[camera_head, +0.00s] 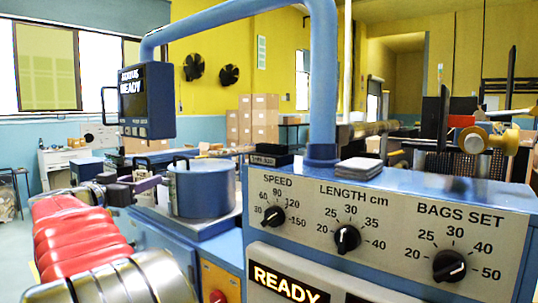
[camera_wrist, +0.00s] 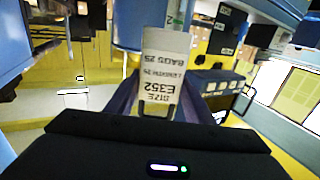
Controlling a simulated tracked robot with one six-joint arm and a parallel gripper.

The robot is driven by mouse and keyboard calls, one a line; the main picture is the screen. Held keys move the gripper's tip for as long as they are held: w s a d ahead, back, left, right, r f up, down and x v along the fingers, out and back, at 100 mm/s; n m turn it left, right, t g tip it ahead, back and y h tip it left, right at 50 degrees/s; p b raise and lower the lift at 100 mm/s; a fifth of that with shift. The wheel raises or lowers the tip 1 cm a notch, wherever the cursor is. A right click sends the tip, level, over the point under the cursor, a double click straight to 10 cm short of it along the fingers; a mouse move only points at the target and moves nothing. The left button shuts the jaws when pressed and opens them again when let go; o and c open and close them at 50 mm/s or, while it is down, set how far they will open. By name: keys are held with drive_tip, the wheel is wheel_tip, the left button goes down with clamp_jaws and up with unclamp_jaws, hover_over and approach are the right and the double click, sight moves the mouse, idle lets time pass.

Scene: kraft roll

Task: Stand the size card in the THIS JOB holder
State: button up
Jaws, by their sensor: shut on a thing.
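The size card (camera_wrist: 163,75) is pale with dark print, upside down in the wrist view; it seems to read SIZE E352, LENGTH 25, BAGS 25. My gripper (camera_wrist: 157,98) is shut on it, a purple finger on each side. In the head view my gripper (camera_head: 150,184) is at the left, beside the blue pot; I cannot make out the card there. A small black holder (camera_head: 271,160) with a label, seemingly THIS JOB, sits on top of the blue machine, to the right of my gripper and apart from it.
A blue round pot (camera_head: 201,188) stands between my gripper and the control panel (camera_head: 390,225) with its dials. A blue pipe (camera_head: 322,90) rises beside the holder. A stack of grey cards (camera_head: 358,169) lies right of the pipe. A READY display (camera_head: 146,100) hangs above my gripper.

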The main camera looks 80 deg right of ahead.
drive_tip(key=s+d+r+m+g+y, duration=0.1)
drive_tip(key=s+d+r+m+g, duration=0.2)
drive_tip(key=s+r, duration=0.55)
drive_tip(key=s+d+r+m+g, duration=0.1)
drive_tip(key=s+d+r+g, duration=0.3)
drive_tip(key=s, duration=0.7)
drive_tip(key=s+a+r, duration=0.2)
drive_tip(key=s+r, duration=1.1)
drive_tip(key=s, duration=0.2)
drive_tip(key=shift+s+a+r+m, duration=0.2)
drive_tip(key=shift+s+r+m, duration=0.1)
drive_tip(key=shift+m, duration=0.1)
drive_tip(key=shift+f, duration=0.15)
drive_tip(key=shift+f, duration=2.85)
